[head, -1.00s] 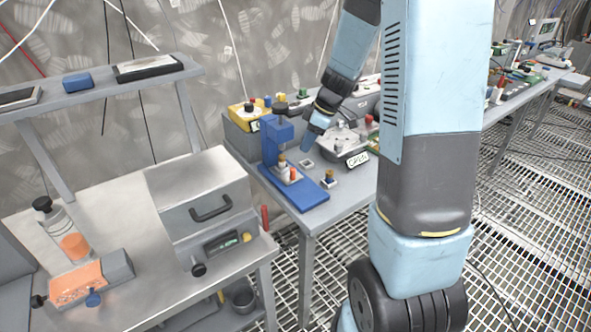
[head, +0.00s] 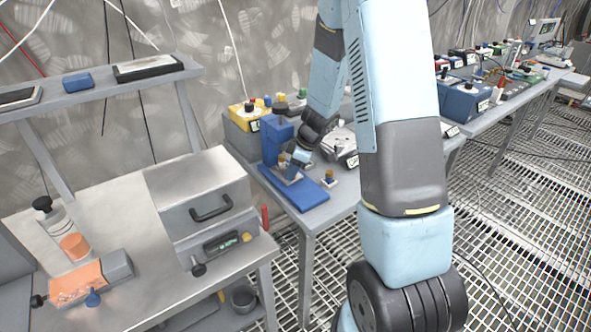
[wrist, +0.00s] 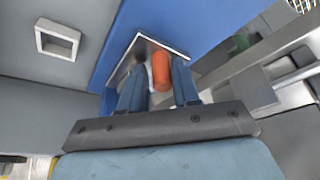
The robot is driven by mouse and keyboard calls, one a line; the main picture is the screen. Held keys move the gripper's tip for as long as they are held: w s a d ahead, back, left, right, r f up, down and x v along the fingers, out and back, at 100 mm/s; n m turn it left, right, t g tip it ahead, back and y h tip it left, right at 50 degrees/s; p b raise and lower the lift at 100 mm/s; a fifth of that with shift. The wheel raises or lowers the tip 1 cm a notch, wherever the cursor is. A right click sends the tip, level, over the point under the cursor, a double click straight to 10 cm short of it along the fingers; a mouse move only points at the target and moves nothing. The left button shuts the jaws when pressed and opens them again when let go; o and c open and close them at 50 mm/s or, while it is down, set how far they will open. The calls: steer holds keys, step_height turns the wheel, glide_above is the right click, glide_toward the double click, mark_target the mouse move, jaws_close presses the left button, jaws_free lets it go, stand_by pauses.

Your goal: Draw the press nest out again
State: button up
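The blue press (head: 273,143) stands on the far bench, its blue base (head: 310,196) reaching toward the front. My gripper (head: 294,166) is at the press, low over the base, and hides most of the nest in the head view. In the wrist view the pale-edged grey press nest (wrist: 173,49) lies on the blue base (wrist: 205,20). An orange upright knob (wrist: 160,72) stands between the two blue fingers of my gripper (wrist: 157,75). The fingers are apart, with a gap left of the knob; the knob is close to the right finger.
A small pale block with a brown top (head: 328,179) stands beside the base. A square pale socket (wrist: 57,40) lies left in the wrist view. A grey machine (head: 205,205) sits on the nearer bench.

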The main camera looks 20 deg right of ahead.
steer(key=c, duration=0.6)
jaws_close()
steer(key=shift+d, duration=0.2)
